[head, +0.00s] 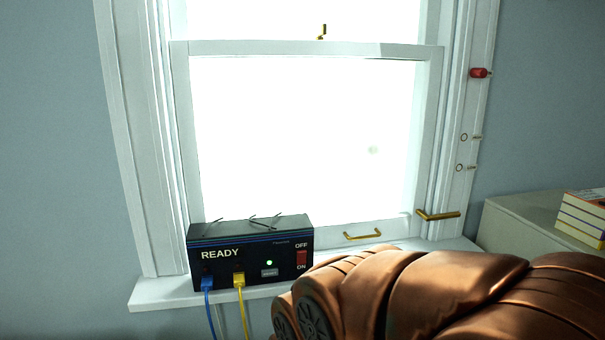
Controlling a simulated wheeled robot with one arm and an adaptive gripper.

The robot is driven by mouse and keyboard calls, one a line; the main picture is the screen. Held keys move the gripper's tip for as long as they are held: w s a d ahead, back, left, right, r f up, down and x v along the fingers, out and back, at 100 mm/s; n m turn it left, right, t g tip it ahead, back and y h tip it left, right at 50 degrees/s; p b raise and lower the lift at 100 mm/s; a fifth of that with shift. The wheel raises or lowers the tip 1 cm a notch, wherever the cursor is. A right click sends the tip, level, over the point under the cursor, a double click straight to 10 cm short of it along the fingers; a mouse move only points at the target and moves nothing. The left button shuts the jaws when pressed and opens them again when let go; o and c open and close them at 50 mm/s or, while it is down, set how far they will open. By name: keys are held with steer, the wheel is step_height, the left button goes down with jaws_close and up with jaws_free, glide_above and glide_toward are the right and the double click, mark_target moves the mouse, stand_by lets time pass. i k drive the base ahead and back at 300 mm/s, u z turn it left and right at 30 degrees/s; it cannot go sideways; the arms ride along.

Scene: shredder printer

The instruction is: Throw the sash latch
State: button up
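A white sash window fills the middle of the head view. A small brass fitting (322,33) stands upright on the top rail of the lower sash (300,48), looking like a catch. A brass lever (438,215) sticks out sideways at the lower right corner of the sash, by the frame. I cannot tell for sure which of the two is the sash latch. A brass pull handle (362,235) is on the bottom rail. My copper-coloured arm crosses the lower right, in front of the sill. My gripper is not in view.
A black box marked READY (250,246), with blue and yellow cables and a lit green light, stands on the sill (150,294). A red-handled fitting (479,73) and small pegs are on the right frame. Stacked books (583,217) lie on a cabinet (515,222) at right.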

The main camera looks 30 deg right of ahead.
mark_target(323, 26)
steer(key=u, duration=0.15)
steer(key=k, duration=0.35)
steer(key=z, duration=1.75)
steer(key=i, duration=0.7)
steer(key=u, duration=0.95)
steer(key=i, duration=0.7)
steer(key=u, duration=0.75)
